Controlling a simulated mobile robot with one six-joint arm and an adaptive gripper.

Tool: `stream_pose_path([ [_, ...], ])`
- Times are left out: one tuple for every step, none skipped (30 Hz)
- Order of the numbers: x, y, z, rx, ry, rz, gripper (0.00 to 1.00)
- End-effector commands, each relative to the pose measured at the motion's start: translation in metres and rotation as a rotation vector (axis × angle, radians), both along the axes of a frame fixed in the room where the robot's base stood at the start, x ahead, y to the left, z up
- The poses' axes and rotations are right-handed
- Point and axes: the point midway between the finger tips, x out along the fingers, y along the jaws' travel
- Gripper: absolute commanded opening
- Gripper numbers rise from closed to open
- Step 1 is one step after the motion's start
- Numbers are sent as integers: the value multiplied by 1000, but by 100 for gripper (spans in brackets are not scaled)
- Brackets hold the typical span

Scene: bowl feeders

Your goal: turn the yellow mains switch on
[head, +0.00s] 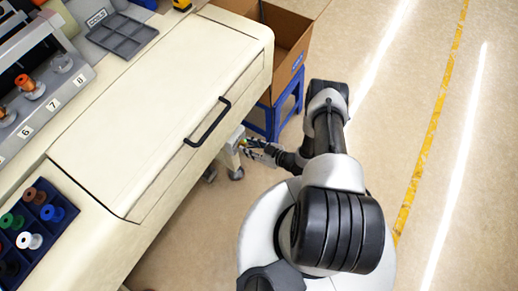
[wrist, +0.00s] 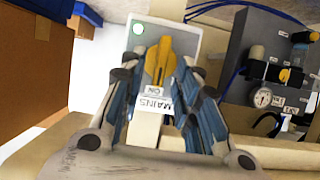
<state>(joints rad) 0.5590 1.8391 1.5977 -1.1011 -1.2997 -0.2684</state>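The yellow mains switch (wrist: 160,62) is on a light grey box (wrist: 195,40) in the wrist view. Its handle lies upright in the picture, in line with the ON label (wrist: 154,92) at its lower end. A MAINS label (wrist: 153,104), upside down, is just below. My gripper (wrist: 160,75) is open, with one finger on each side of the handle and a gap visible on both sides. In the head view my gripper (head: 258,149) is low beside the cream cabinet; the switch is not clear there.
A grey panel (wrist: 240,65) with a gauge (wrist: 263,97) and blue hoses stands right of the switch. Cardboard boxes (wrist: 35,60) are at left. In the head view, a cardboard box (head: 290,35) on a blue stand (head: 283,112) is beyond my arm. Floor at right is clear.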

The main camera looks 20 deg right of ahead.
Motion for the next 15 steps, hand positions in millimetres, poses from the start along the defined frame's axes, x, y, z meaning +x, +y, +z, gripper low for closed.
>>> stream_pose_path([
  [-5, -6, 3, 1, 1, -7, 30],
  [-9, -9, 5, 2, 1, -7, 30],
  [-15, -13, 8, 1, 1, -8, 30],
  [-19, -17, 11, 3, 1, -10, 30],
  [-24, -21, 13, 2, 1, -11, 30],
  [-30, -26, 16, 0, 0, -9, 30],
  [-35, -29, 19, 2, 1, -11, 30],
  [-40, -32, 21, 2, 1, -11, 30],
  [-46, -37, 24, 2, 0, -9, 30],
  [-50, -40, 27, 1, 0, -9, 30],
  [-54, -43, 29, 1, 0, -9, 30],
  [-60, -46, 31, 1, 1, -8, 30],
  [-63, -48, 33, 1, -1, -8, 30],
  [-66, -51, 35, 1, -1, -8, 30],
  [-70, -54, 37, 1, 0, -7, 30],
])
